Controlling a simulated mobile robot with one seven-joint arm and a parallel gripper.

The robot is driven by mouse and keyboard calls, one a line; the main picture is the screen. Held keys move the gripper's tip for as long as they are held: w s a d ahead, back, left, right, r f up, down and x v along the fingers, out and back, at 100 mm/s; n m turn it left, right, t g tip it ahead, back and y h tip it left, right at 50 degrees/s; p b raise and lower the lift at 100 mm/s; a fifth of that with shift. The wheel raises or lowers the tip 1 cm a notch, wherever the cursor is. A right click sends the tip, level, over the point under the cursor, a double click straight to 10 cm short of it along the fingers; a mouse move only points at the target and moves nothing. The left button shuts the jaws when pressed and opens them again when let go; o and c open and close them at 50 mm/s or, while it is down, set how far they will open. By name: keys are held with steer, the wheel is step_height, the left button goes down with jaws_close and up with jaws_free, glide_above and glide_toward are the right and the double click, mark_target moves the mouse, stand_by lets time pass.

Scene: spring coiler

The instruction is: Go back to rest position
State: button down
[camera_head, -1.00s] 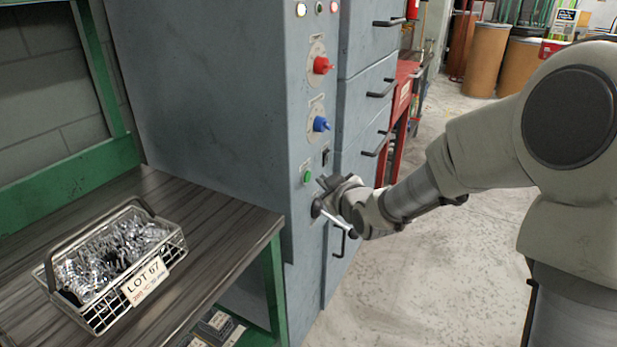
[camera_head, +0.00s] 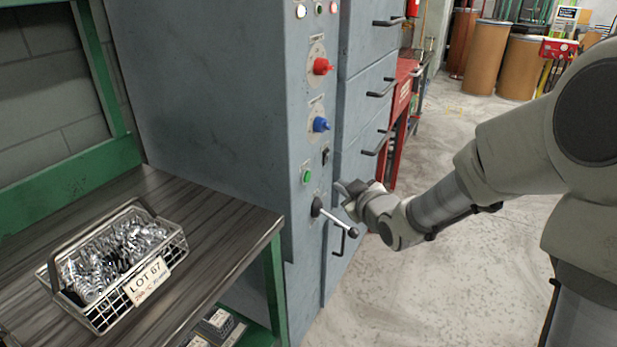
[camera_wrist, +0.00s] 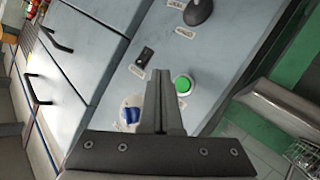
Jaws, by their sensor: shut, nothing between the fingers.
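My gripper (camera_head: 350,190) is shut and empty. A gap shows between the gripper and the panel. In the wrist view the shut fingers (camera_wrist: 160,85) point at the panel, between a black switch (camera_wrist: 145,57) and a green button (camera_wrist: 183,84). A blue knob (camera_wrist: 131,116) is partly behind the fingers, and a dark lever base (camera_wrist: 198,10) shows at the top.
A wire basket (camera_head: 165,245) of metal springs, labelled LOT 67, stands on the dark bench (camera_head: 225,225) at left. A red knob (camera_head: 322,66) and drawers with black handles (camera_head: 380,88) are on the cabinet. The floor (camera_head: 480,240) at right is clear.

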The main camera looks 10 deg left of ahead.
steer(key=s+d+r+m+g+h, duration=0.2)
steer(key=s+d+r+m+h, duration=0.1)
steer(key=s+d, duration=0.35)
steer(key=s+d+r+m+g+h, duration=0.1)
steer(key=s+d+r+m+h, duration=0.25)
steer(key=s+d, duration=0.3)
steer(key=s+d+m+g, duration=0.2)
steer(key=s+m+g, duration=0.2)
steer(key=s, duration=1.4)
step_height(320, 180, up, 21)
steer(key=p, duration=2.1)
steer(key=shift+s+f, duration=0.2)
steer(key=shift+s, duration=0.15)
